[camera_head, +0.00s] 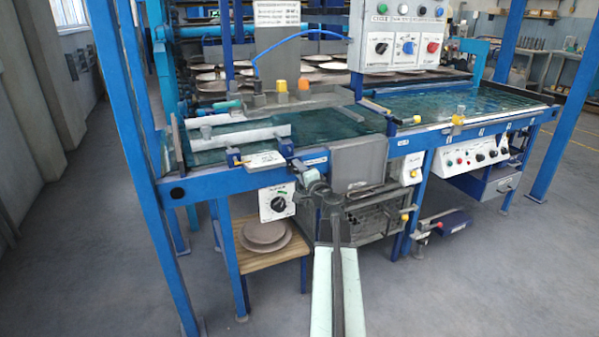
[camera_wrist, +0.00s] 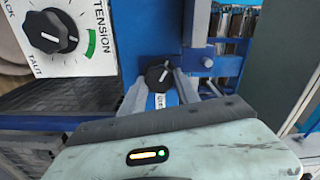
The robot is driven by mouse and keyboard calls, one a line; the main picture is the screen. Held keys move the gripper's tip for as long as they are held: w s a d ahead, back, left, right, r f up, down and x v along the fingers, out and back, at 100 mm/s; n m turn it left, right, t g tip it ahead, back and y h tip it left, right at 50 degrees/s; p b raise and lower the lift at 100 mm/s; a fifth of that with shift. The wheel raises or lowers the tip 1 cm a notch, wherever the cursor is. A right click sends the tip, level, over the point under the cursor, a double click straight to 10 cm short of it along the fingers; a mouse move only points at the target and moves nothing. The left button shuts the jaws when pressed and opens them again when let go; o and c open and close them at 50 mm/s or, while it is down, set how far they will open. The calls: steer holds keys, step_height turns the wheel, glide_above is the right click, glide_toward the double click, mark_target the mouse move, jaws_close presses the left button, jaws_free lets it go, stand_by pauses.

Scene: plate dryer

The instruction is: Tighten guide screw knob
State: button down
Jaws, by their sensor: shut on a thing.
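The guide screw knob (camera_wrist: 158,77) is a small black knob with a white pointer line, above a partly hidden white label in the wrist view. It sits on the blue frame of the machine. My gripper (camera_wrist: 160,85) has its two grey fingers on either side of the knob and is shut on it. In the head view my gripper (camera_head: 302,172) is at the front blue rail, left of a grey cover. I cannot make out the knob itself there, as my gripper covers that spot.
A white panel with a black tension dial (camera_head: 278,202) is close beside my gripper; the dial (camera_wrist: 54,32) also shows in the wrist view. A grey cover box (camera_head: 357,163) stands to the right. Stacked plates (camera_head: 264,233) lie on a low wooden shelf. The floor in front is clear.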

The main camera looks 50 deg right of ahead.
steer(key=c, duration=0.9)
jaws_free()
steer(key=v, duration=0.8)
